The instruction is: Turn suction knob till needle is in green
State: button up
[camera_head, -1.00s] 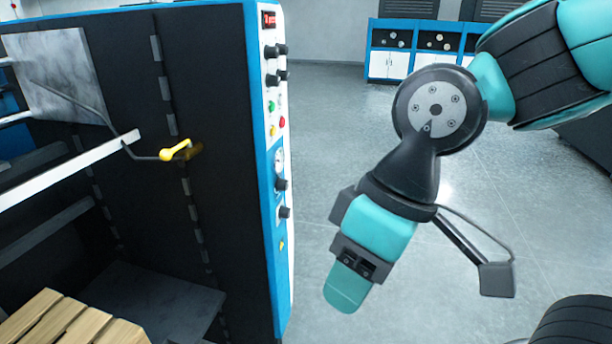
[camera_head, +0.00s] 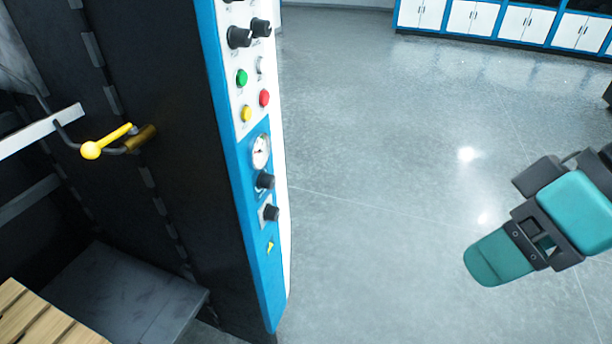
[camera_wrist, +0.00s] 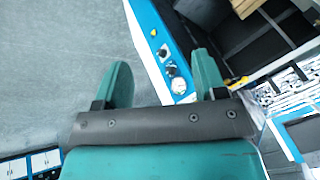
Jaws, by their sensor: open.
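The machine's control panel (camera_head: 243,140) faces right in the head view. On its blue section sits a round white gauge (camera_head: 261,151); its needle is too small to read against any coloured zone. A black knob (camera_head: 265,181) is just below the gauge, and a second black knob (camera_head: 271,213) is lower; I cannot tell which label each bears. My gripper (camera_head: 500,258) is at the right, well apart from the panel, over open floor. In the wrist view my gripper (camera_wrist: 160,85) has its two teal fingers spread, with the panel (camera_wrist: 170,60) beyond and between them. It holds nothing.
Above the gauge are green (camera_head: 242,78), red (camera_head: 264,97) and yellow (camera_head: 246,114) buttons and more black knobs (camera_head: 239,37). A yellow-ended lever (camera_head: 106,141) juts from the machine's dark side. Wooden slats (camera_head: 40,318) lie lower left. The floor between panel and gripper is clear.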

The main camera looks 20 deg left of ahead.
jog(key=w+a+f+n+y+b, duration=0.5)
jog(key=w+a+f+n+b, duration=0.1)
jog(key=w+a+f+b, duration=0.4)
jog(key=n+t+y+b, duration=0.3)
jog(key=n+y+b, duration=0.1)
jog(key=y+b, duration=0.3)
send_near(273, 183)
jog(key=a+p, duration=0.1)
jog(key=a, duration=0.2)
jog(key=w+a+p, duration=0.1)
jog(key=a, duration=0.2)
jog(key=a+p, duration=0.2)
jog(key=a, duration=0.2)
jog(key=shift+w+f, duration=0.2)
jog(key=shift+w, duration=0.15)
jog(key=c, duration=0.9)
